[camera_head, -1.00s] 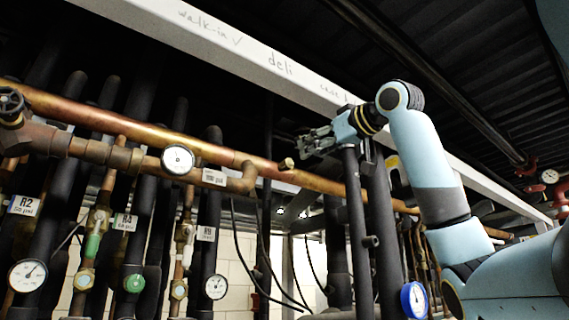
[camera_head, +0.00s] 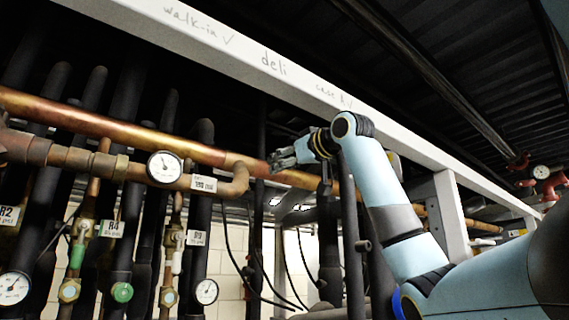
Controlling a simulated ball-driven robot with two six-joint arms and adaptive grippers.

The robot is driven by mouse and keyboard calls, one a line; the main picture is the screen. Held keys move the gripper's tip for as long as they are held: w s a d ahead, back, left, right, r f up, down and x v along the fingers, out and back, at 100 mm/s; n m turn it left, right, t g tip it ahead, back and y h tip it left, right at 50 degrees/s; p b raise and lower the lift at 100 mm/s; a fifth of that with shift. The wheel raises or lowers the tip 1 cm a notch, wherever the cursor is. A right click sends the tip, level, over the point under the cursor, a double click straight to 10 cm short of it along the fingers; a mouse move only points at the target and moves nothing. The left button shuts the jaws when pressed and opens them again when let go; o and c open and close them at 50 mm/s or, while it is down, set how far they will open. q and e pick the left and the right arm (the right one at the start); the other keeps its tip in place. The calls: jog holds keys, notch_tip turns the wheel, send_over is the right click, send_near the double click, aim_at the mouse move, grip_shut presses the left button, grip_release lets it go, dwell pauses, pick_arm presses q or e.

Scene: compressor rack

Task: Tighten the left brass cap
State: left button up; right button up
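My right gripper (camera_head: 276,160) reaches in from the right to the copper pipe (camera_head: 120,128), its fingers pointing left at the pipe's front. A small brass cap that showed on this pipe earlier is now hidden at or behind the fingers. I cannot tell whether the fingers touch it or how far they are closed. No gripper is near these two. My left gripper is not in view.
A white beam (camera_head: 230,62) runs diagonally above the pipe. A round gauge (camera_head: 164,167) and a branch pipe (camera_head: 75,157) lie left of the gripper. Black vertical pipes (camera_head: 200,160) stand behind. Thin black cables (camera_head: 258,270) hang below.

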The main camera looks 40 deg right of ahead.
grip_shut()
jog(key=shift+m, duration=0.3)
jog(key=shift+m+b, duration=7.05)
jog(key=shift+m, duration=5.45)
